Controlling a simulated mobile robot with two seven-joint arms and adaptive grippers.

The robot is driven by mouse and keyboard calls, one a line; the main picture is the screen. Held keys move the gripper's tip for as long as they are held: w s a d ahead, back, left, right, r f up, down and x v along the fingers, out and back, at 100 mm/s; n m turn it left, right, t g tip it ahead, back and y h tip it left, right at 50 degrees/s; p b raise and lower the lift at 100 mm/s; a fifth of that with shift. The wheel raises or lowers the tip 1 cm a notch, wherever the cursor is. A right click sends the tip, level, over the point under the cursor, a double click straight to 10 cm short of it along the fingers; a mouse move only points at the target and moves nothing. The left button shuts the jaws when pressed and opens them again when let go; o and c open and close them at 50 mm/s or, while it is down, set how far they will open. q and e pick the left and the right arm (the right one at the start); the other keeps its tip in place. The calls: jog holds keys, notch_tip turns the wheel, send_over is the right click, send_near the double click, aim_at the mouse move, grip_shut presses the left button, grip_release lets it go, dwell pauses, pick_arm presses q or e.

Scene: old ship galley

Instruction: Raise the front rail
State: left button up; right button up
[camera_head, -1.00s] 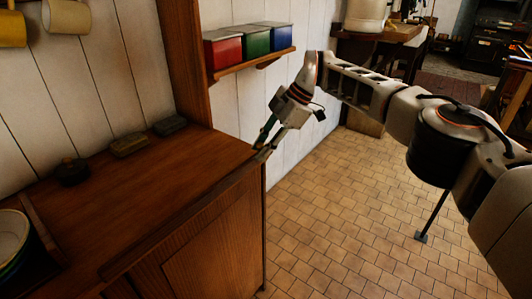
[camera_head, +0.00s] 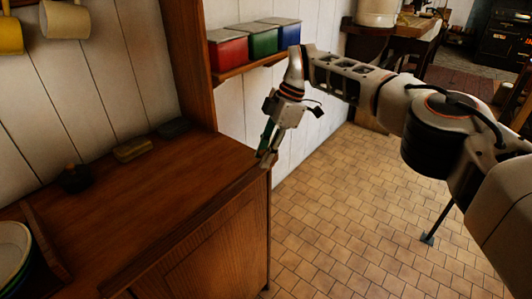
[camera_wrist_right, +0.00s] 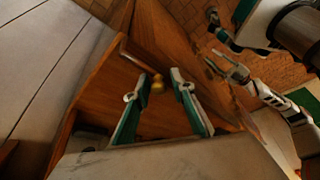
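The front rail (camera_head: 187,220) is a long, low wooden strip along the front edge of the brown wooden counter (camera_head: 165,190). It appears to lie down along the edge. My right gripper (camera_head: 266,160) points down at the rail's far end, by the counter's front corner. In the right wrist view, its two green-sided fingers (camera_wrist_right: 158,86) are apart. A small brass knob (camera_wrist_right: 157,84) shows between the tips; I cannot tell whether either finger touches it. Part of what seems to be my left gripper (camera_wrist_right: 232,68) shows at upper right there, its opening unclear. It is outside the head view.
A dark round object (camera_head: 74,178), a tan block (camera_head: 132,149) and a dark block (camera_head: 173,127) lie along the wall. Stacked plates (camera_head: 14,255) stand at left. A shelf (camera_head: 250,65) with red, green and blue tins is beyond the gripper. The tiled floor (camera_head: 330,220) is open.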

jog(key=shift+o, duration=0.9)
jog(key=shift+a, duration=0.55)
jog(key=shift+d, duration=0.15)
jog(key=shift+d, duration=0.15)
jog(key=v, duration=0.7)
jog(key=shift+r, duration=0.35)
